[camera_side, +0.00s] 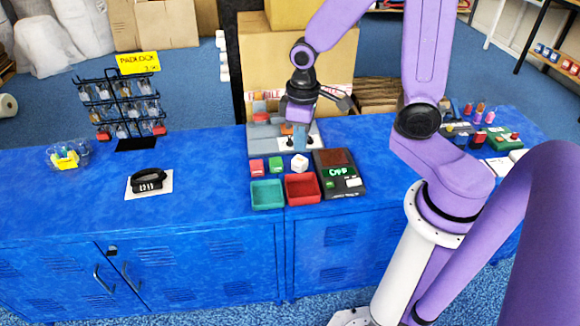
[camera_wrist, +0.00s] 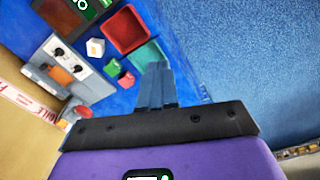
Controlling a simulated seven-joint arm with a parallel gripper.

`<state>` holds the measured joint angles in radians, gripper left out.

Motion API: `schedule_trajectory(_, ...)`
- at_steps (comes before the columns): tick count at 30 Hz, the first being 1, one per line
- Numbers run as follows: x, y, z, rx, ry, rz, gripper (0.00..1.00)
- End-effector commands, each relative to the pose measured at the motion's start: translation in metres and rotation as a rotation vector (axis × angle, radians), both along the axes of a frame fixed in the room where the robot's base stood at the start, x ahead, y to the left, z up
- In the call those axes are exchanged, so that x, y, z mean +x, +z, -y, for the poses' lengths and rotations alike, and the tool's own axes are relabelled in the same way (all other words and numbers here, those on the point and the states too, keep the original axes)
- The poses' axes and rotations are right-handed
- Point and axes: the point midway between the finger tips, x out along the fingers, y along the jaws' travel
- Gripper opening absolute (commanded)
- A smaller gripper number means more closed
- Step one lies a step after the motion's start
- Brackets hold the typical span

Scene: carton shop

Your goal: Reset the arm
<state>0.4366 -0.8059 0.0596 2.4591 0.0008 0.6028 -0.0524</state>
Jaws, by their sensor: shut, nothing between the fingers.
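My gripper (camera_side: 299,138) hangs from the purple arm above the back of the blue counter (camera_side: 215,180), in front of the grey device (camera_side: 262,140). In the wrist view my gripper (camera_wrist: 157,68) shows two blue-grey fingers pressed together, with nothing between them. The fingertips appear near the teal tray (camera_wrist: 150,53) there, but their height above the counter is hard to tell.
A teal tray (camera_side: 267,207), a red tray (camera_side: 315,192), a red block (camera_side: 257,168), a green block (camera_side: 276,165), a white cube (camera_side: 299,164) and a black scale (camera_side: 347,185) lie nearby. A padlock rack (camera_side: 122,105) stands left.

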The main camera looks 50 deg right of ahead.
Motion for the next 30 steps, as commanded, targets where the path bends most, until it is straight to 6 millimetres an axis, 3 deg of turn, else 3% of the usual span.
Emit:
schedule_trajectory(13, -0.074, 0.034, -0.029, 0.006, 0.332, 0.007, 0.0)
schedule_trajectory(24, -0.144, 0.057, -0.031, 0.009, 0.588, 0.008, 0.0)
schedule_trajectory(30, -0.165, 0.062, -0.029, 0.009, 0.663, 0.006, 0.0)
